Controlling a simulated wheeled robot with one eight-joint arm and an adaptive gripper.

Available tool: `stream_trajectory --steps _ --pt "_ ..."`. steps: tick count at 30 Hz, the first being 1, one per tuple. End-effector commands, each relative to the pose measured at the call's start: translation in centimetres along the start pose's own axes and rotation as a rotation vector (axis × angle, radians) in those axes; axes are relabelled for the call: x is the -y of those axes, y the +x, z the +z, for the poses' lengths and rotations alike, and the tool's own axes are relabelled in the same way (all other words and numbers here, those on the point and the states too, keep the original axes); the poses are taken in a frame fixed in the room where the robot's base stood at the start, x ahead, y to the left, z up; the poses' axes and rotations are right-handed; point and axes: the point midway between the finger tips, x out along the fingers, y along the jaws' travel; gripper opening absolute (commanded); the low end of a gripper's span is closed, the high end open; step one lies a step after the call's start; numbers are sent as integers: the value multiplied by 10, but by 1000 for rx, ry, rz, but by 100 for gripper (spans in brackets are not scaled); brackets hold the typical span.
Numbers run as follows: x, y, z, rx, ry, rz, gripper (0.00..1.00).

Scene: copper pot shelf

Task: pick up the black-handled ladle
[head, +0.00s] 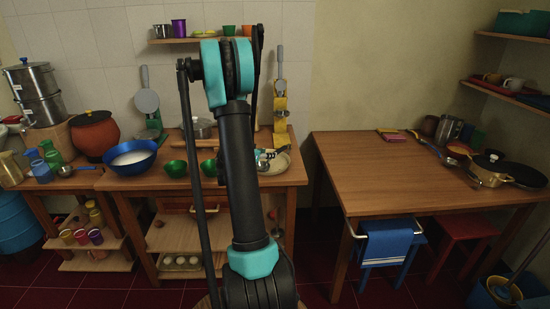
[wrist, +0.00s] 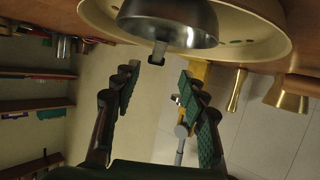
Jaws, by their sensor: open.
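A ladle (wrist: 170,22) with a shiny steel bowl and a short visible neck ending in black shows at the top of the wrist view. It lies over a cream plate (wrist: 262,28). The rest of its handle is foreshortened. My gripper (wrist: 158,80) is open, and its two green-padded fingers are apart with nothing between them. The ladle's dark end lies just beyond the fingertips, close to the gap. In the head view my arm covers the gripper and part of this area; the plate (head: 281,163) shows just right of the arm on the middle table.
A blue bowl (head: 131,158) and green cups (head: 175,168) stand left of my arm.

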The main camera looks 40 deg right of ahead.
Motion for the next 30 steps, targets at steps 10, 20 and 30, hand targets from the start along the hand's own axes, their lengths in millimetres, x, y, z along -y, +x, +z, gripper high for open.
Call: stream_trajectory --steps 10,20,30 --pt "-4 22 0 0 1 1 43" --pt "-6 60 1 0 0 -1 43" --pt "-6 60 1 0 0 -1 23"
